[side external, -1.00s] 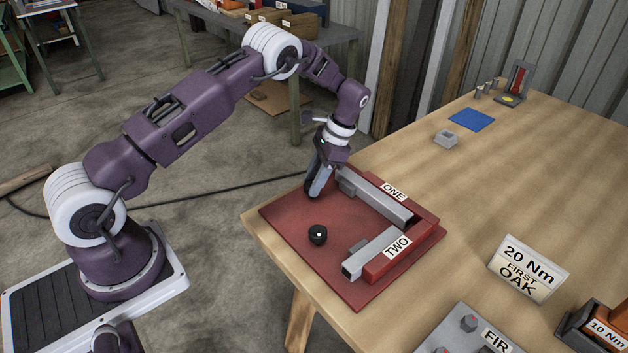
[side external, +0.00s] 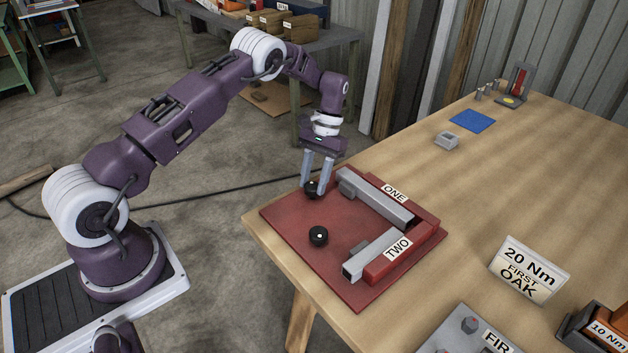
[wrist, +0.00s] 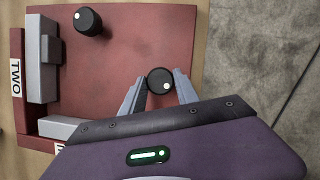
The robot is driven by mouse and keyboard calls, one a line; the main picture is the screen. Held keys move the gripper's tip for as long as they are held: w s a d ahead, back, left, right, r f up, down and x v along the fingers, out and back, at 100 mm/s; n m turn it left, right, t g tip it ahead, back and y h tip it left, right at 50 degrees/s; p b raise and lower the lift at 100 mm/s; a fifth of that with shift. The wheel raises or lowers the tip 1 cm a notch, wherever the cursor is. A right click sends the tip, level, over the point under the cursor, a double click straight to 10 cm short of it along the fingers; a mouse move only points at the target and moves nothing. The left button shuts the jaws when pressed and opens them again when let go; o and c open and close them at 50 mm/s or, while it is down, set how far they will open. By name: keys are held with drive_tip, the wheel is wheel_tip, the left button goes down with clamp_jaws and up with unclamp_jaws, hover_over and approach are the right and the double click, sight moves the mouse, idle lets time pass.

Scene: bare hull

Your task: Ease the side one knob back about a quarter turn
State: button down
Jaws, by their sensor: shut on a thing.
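The side one knob (side external: 312,188) is a small black round knob with a white dot, at the far corner of the red plate (side external: 285,222) by the grey bar (side external: 378,200) labelled ONE. My gripper (side external: 317,187) points down and is shut on this knob, a finger on either side. In the wrist view the knob (wrist: 160,81) sits between the fingertips (wrist: 159,84), its white dot toward the lower right. A second black knob (side external: 318,236) stands free on the plate, nearer the grey bar (side external: 372,252) labelled TWO; it also shows in the wrist view (wrist: 87,22).
A sign reading 20 Nm FIRST OAK (side external: 528,270) stands on the wooden table (side external: 560,160) at right. A grey panel marked FIR (side external: 462,335) and an orange 10 Nm item (side external: 600,335) lie at the front. A blue square (side external: 472,120) lies farther back.

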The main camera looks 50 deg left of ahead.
idle(0.4)
drive_tip(key=c, duration=0.9)
unclamp_jaws()
drive_tip(key=v, duration=0.7)
